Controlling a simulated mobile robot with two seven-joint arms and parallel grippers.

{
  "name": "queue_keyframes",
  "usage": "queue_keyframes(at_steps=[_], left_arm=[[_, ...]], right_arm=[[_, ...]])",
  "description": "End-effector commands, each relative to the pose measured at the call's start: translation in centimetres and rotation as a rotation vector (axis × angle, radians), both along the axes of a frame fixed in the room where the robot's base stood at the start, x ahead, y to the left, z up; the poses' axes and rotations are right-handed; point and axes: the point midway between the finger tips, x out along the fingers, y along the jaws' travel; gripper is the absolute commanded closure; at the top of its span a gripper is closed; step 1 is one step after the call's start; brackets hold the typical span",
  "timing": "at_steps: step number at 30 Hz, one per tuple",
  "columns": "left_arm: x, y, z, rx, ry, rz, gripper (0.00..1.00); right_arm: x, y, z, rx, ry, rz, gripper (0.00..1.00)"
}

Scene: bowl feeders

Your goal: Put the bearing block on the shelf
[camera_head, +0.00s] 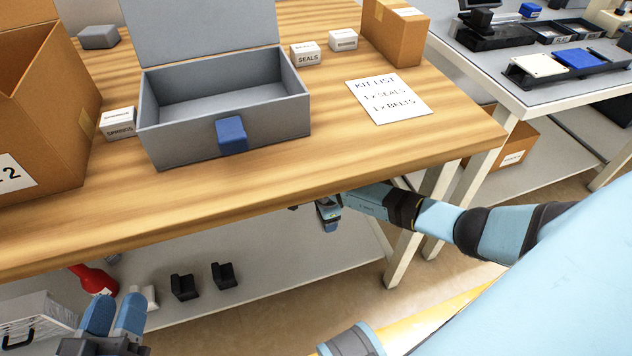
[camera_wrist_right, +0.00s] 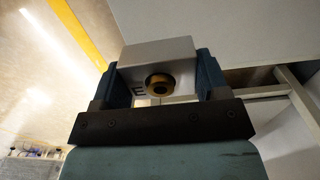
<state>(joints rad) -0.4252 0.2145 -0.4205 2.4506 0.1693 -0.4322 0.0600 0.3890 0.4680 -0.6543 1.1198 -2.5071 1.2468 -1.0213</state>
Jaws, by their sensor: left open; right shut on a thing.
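The bearing block (camera_wrist_right: 155,55) is a grey block with a brass-coloured round bore. In the right wrist view it sits between the two dark blue fingers of my right gripper (camera_wrist_right: 160,72), which is shut on it. In the head view my right gripper (camera_head: 328,212) is just below the workbench's front edge, above the lower shelf; I cannot make out the block there. The shelf (camera_head: 290,262) is a pale board under the bench. My left gripper (camera_head: 114,314) is open and empty at the bottom left, in front of the shelf.
Two black brackets (camera_head: 184,287), a white item (camera_head: 148,297) and a red object (camera_head: 95,279) stand on the shelf's left part. The shelf's right part looks clear. The wooden bench top (camera_head: 400,145) overhangs it, and a white leg (camera_head: 408,240) stands at right.

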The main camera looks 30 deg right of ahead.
Motion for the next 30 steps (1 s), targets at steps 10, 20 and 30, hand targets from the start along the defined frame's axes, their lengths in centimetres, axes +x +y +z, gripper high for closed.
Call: queue_keyframes(at_steps=[10,20,30], left_arm=[[1.2,0.6,-3.5,0.129,-0.055,-0.023,0.57],[2.1,1.1,-2.9,0.192,-0.165,-0.011,0.57],[3.1,1.8,-2.4,0.274,-0.308,0.003,0.57]], right_arm=[[0.0,0.1,-10.0,0.001,0.002,-0.003,0.63],[0.1,0.0,-12.9,0.000,-0.001,0.000,0.63],[0.0,0.0,-16.7,0.001,0.000,-0.001,0.63]])
